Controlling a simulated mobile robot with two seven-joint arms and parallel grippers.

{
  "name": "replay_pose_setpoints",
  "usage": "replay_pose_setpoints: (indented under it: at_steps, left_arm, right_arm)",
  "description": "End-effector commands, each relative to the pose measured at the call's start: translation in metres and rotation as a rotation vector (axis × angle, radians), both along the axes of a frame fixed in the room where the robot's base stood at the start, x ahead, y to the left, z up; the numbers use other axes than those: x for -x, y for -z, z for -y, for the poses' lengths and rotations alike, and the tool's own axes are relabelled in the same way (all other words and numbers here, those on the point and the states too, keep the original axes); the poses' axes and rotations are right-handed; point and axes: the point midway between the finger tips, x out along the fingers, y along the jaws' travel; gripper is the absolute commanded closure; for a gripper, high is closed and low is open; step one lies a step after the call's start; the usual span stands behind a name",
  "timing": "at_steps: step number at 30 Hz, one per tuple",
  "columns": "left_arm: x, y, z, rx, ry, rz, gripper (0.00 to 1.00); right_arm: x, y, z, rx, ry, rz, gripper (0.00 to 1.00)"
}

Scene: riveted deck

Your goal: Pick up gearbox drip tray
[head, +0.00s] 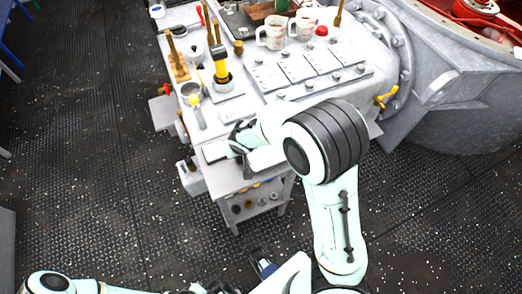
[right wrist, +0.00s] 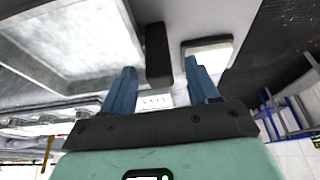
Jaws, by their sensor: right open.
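In the right wrist view, a large grey shallow tray (right wrist: 75,45) with a raised rim fills the upper left; it looks like the gearbox drip tray. A dark handle-like block (right wrist: 158,52) stands at its right edge. My right gripper (right wrist: 161,84) is open, its blue fingers on either side of the block's lower end; contact cannot be told. In the head view my right gripper (head: 238,140) is at the bench's near end, beside a pale flat surface (head: 263,160) partly hidden by my arm. The dark parts at the bottom edge seem to be my left gripper (head: 240,280), cut off.
The bench top (head: 250,100) carries a yellow-and-black tool (head: 221,70), a brush (head: 197,112), two mugs (head: 271,33) and a plate panel (head: 310,68). A small shelf (head: 255,203) stands below the bench end. Dark floor at left (head: 90,130) is clear.

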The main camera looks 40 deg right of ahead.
Motion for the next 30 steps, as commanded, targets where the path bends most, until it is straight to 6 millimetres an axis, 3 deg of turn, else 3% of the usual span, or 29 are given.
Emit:
replay_pose_setpoints:
  at_steps: [3, 12, 18, 30]
  left_arm:
    - [0.001, 0.0031, 0.0, 0.0, 0.0, -0.001, 1.0]
    - [0.0011, 0.003, 0.0, 0.0, 0.0, -0.001, 1.0]
    - [0.0011, 0.003, 0.0, 0.0, -0.001, -0.001, 1.0]
    - [0.0005, 0.0011, 0.0, 0.0, 0.0, -0.001, 1.0]
  right_arm:
    - [-0.0041, 0.0117, 0.0016, 0.001, 0.0, -0.001, 0.4]
    - [-0.0058, 0.0135, 0.0009, -0.001, -0.002, 0.001, 0.4]
    - [-0.0056, 0.0135, 0.001, 0.0, -0.001, 0.001, 1.0]
    - [-0.0064, 0.0062, 0.0008, -0.002, -0.002, 0.003, 1.0]
